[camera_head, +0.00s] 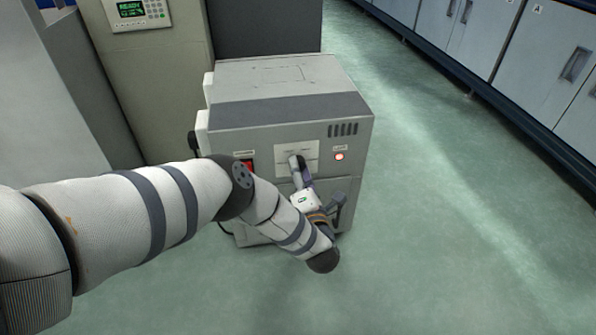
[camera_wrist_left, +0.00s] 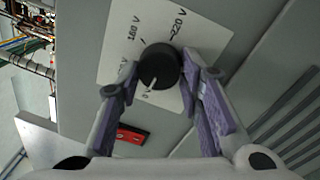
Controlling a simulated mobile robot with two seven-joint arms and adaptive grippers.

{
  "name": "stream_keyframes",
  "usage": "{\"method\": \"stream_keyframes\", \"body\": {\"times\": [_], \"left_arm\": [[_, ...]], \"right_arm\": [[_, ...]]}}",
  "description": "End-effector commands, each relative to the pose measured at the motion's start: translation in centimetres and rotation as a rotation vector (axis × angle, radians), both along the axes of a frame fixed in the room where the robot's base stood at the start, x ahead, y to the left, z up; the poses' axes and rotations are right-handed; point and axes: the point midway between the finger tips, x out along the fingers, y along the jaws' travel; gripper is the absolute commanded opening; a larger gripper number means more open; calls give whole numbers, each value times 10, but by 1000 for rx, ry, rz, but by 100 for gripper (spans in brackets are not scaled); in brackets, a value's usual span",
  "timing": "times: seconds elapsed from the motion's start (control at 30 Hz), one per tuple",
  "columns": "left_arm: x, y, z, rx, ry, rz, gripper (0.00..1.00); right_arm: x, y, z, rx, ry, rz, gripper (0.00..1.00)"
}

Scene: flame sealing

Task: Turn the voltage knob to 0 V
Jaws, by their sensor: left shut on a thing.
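The voltage knob (camera_wrist_left: 160,66) is a round black dial on a white label plate (camera_wrist_left: 120,48), seen in the left wrist view. The plate carries 180 V and 220 V marks and a partly hidden lower mark. The knob's white pointer line points down and slightly left, toward a small mark that looks like 0. My left gripper (camera_wrist_left: 165,80) is shut on the knob, one purple-padded finger on each side. In the head view the left gripper (camera_head: 301,178) reaches the grey machine's front and mostly hides the knob; the plate (camera_head: 312,149) shows there.
The grey machine (camera_head: 285,78) has a red switch (camera_head: 246,166) left of the plate and a lit red lamp (camera_head: 339,156) on the right. A cabinet with a READY display (camera_head: 132,10) stands behind left. White cupboards (camera_head: 550,60) line the right; the green floor between is clear.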

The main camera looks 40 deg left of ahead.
Motion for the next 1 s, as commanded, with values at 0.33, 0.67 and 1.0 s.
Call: {"method": "stream_keyframes", "body": {"times": [0.33, 0.67, 1.0], "left_arm": [[1, -2, -1, -60, -66, -4, 6], [1, -2, 0, -66, -74, -5, 6], [1, -1, 0, -65, -74, -3, 54]], "right_arm": [[0, 0, 0, 0, 0, 0, 40], [0, 0, 0, 0, 0, 0, 40], [0, 0, 0, 0, 0, 0, 40]]}}
